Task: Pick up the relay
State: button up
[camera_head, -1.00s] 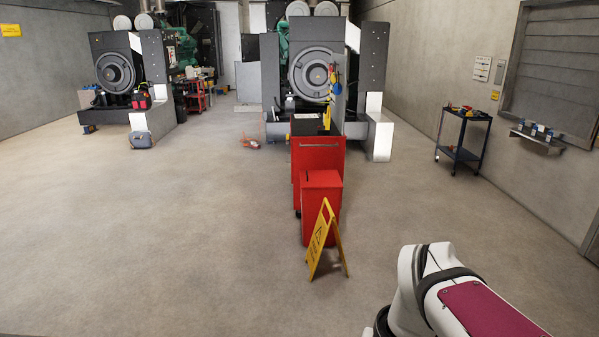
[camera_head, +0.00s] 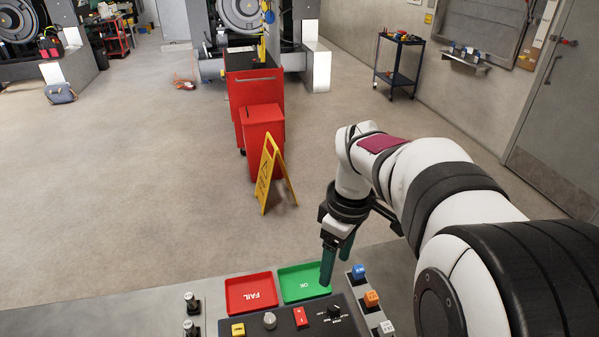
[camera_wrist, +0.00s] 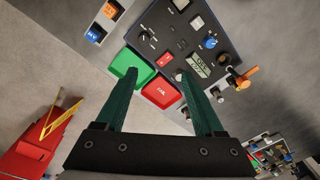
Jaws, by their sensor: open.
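Small coloured blocks, which may be relays, sit in a row at the right of the bench: a blue block (camera_head: 358,271), an orange block (camera_head: 371,298) and a grey-white block (camera_head: 386,327). I cannot tell which one is the relay. The orange block (camera_wrist: 110,9) and blue block (camera_wrist: 93,34) also show at the upper left of the wrist view. My gripper (camera_head: 335,270) is open above the bench, near the green OK tray (camera_head: 303,283) and left of the blue block. In the wrist view its green fingers (camera_wrist: 157,72) are apart with nothing held between them.
A red FAIL tray (camera_head: 251,294) lies beside the green one. A dark test panel (camera_head: 290,322) with knobs and switches stands in front of them. Beyond the bench are a yellow floor sign (camera_head: 272,175) and red cabinets (camera_head: 262,130).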

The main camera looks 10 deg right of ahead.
aim_at(359, 268)
jog(key=w+d+f+n, duration=0.8)
jog(key=w+d+n, duration=0.2)
jog(key=w+d, duration=0.1)
jog(key=shift+h, duration=0.4)
jog(key=f, duration=1)
jog(key=d+f, duration=0.1)
jog(key=f, duration=0.4)
jog(key=shift+w+d+f, duration=0.1)
jog(key=shift+w, duration=0.1)
grip_shut()
